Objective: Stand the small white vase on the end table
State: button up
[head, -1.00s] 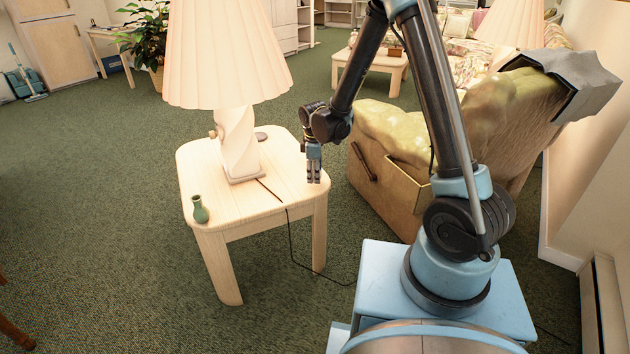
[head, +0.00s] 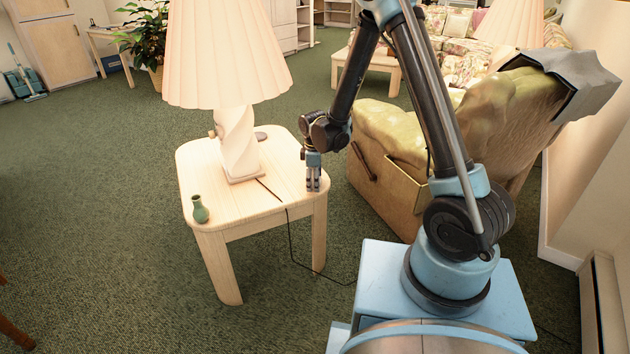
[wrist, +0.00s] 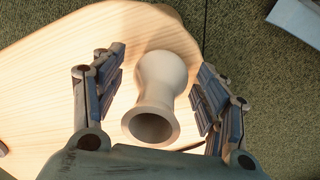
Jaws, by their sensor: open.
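The small white vase (wrist: 165,75) shows in the wrist view over the end table's top, close to a table edge. Its round open mouth faces the camera; I cannot tell whether it is fully upright. My gripper (wrist: 160,92) is open, with one finger on each side of the vase and visible gaps between. In the head view my gripper (head: 313,184) points down at the right edge of the end table (head: 215,165), and I cannot make out the white vase there.
A white lamp (head: 238,150) stands on the end table, with its cord running off the front. A small green vase (head: 200,209) stands at the front left corner. A green-cushioned armchair (head: 400,135) is close on the right.

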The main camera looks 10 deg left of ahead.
jog(key=shift+r, duration=0.15)
jog(key=r, duration=0.8)
jog(key=s+r, duration=0.1)
jog(key=r, duration=0.2)
jog(key=shift+r, duration=0.4)
jog(key=shift+d+r, duration=0.2)
jog(key=shift+d, duration=0.1)
jog(key=s+d+r+m, duration=0.2)
jog(key=d+r+m, duration=0.15)
jog(key=d, duration=0.45)
jog(key=s+d+r+m, duration=0.2)
jog(key=d+r+m, duration=0.15)
jog(key=d, duration=0.55)
jog(key=s+d+r+m, duration=0.2)
jog(key=d+r, duration=0.3)
jog(key=d, duration=0.3)
jog(key=s+d+f+m+t, duration=0.1)
jog(key=s+d+f+m, duration=0.3)
jog(key=s+d+m, duration=0.6)
jog(key=s+d, duration=0.5)
jog(key=s, duration=0.1)
jog(key=shift+d+f, duration=0.15)
jog(key=shift+d, duration=0.05)
